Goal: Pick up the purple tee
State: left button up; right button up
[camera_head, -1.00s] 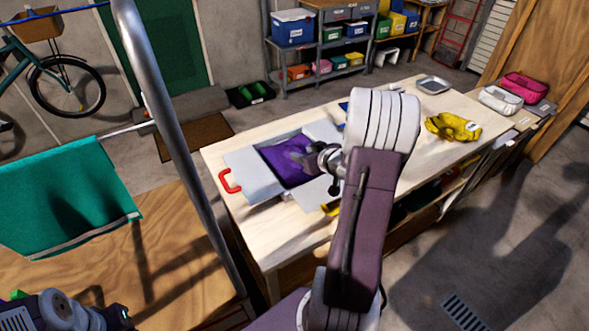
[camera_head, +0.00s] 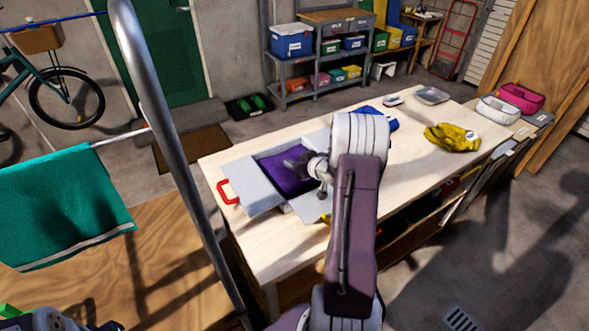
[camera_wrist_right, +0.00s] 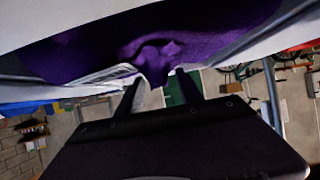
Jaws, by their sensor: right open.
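The purple tee (camera_head: 283,178) lies on a pale grey folding board (camera_head: 237,168) with a red handle, on the wooden table. My right gripper (camera_head: 297,165) is over the tee, at its right part, with the wrist partly covering it. In the right wrist view the purple tee (camera_wrist_right: 215,40) fills the upper part, with a raised fold near the fingertips. The right gripper (camera_wrist_right: 157,88) is open there, its two dark fingers apart with some purple cloth between or just beyond them. Contact is unclear. Only a part of my left arm shows at the bottom left; its fingers are out of frame.
A metal rail post (camera_head: 172,140) and a teal cloth (camera_head: 65,207) stand at left. The table's front left is clear.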

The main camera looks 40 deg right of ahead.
grip_shut()
jog(key=shift+r, duration=0.1)
jog(key=shift+r, duration=0.3)
jog(key=r, duration=0.1)
jog(key=r+p, duration=0.1)
jog(key=r, duration=0.2)
jog(key=shift+s+d+r+p, duration=0.2)
jog(key=shift+d+p, duration=0.1)
jog(key=shift+p, duration=0.1)
jog(key=s+d+r+p, duration=0.3)
jog(key=s+d+r, duration=0.3)
jog(key=d, duration=0.3)
jog(key=shift+s, duration=0.15)
